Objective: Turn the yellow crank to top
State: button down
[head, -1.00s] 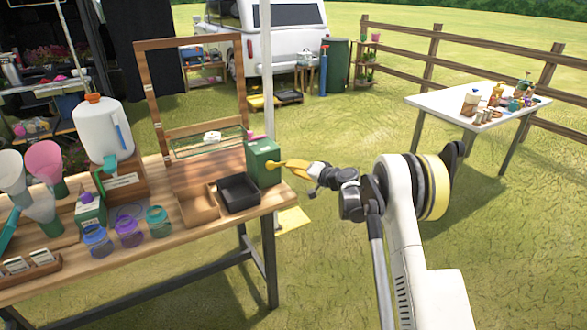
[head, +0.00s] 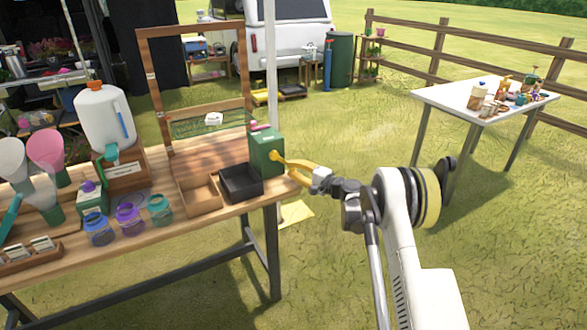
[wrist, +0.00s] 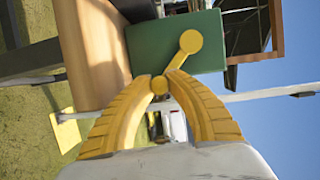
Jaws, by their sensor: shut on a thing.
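The yellow crank (head: 275,156) is on the side of a green box (head: 266,141) at the right end of the wooden table. In the wrist view its round hub (wrist: 191,41) lies against the green face. The crank's arm slants from the hub toward the gripper, down and left in that turned picture. In the head view the crank reaches right and slightly down. My gripper (head: 291,164) has yellow fingers; in the wrist view (wrist: 160,88) they are shut on the crank's round handle end. The fingers partly hide the handle.
A black tray (head: 240,180) and a wooden tray (head: 199,192) stand left of the green box. A wooden frame (head: 146,100) and a pale post (head: 271,70) rise nearby. A white table (head: 440,98) with several items stands right. Grass between the tables is open.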

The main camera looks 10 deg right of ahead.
dwell(0.4)
jog(key=c, duration=1.3)
grip_release()
jog(key=shift+o, duration=0.2)
jog(key=shift+s, duration=0.1)
jog(key=v, duration=1.1)
jog(key=shift+s+d, duration=0.2)
jog(key=shift+s, duration=0.15)
jog(key=shift+r, duration=0.1)
